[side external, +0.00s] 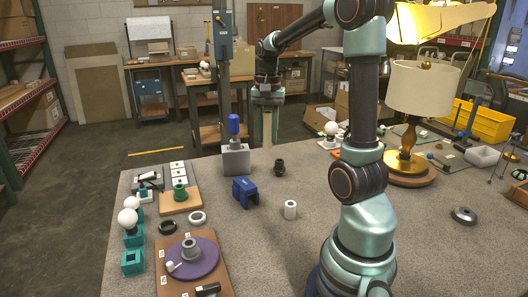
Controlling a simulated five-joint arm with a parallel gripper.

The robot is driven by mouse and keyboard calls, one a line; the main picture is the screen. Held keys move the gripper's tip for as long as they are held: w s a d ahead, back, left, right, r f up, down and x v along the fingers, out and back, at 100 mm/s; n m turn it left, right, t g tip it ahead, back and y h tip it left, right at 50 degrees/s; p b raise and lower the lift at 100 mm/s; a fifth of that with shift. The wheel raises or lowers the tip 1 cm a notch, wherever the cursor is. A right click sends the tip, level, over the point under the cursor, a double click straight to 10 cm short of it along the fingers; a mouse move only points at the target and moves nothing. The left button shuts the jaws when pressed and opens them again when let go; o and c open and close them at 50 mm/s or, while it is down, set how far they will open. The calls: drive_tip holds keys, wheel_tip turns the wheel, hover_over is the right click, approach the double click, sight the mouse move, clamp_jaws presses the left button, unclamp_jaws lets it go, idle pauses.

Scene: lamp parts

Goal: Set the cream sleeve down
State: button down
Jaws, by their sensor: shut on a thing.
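My gripper (267,118) hangs fingers down at the back of the grey worktop, well above it. It is shut on a narrow, pale cream piece, the cream sleeve (267,127), which shows upright between the fingers. The fingers hide its sides, and its lower end is hard to make out. A short white, hollow cylinder (290,209) stands upright by itself on the worktop, in front of and right of my gripper.
A blue block (245,192), a small black part (280,167) and a grey block with a blue-handled tool (236,158) stand near the middle. A purple disc (193,258) lies front left. A lamp (420,95) stands at right. The worktop (255,255) is clear in front.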

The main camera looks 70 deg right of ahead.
drive_tip(key=s+d+f+m, duration=0.1)
drive_tip(key=s+d+m, duration=0.25)
drive_tip(key=d, duration=0.45)
drive_tip(key=shift+n, duration=0.35)
drive_tip(key=f, duration=1.9)
drive_tip(key=shift+d+f, duration=0.2)
drive_tip(key=shift+s, duration=0.1)
drive_tip(key=c, duration=0.6)
unclamp_jaws()
drive_tip(key=shift+f, duration=0.15)
drive_tip(key=shift+c, duration=0.2)
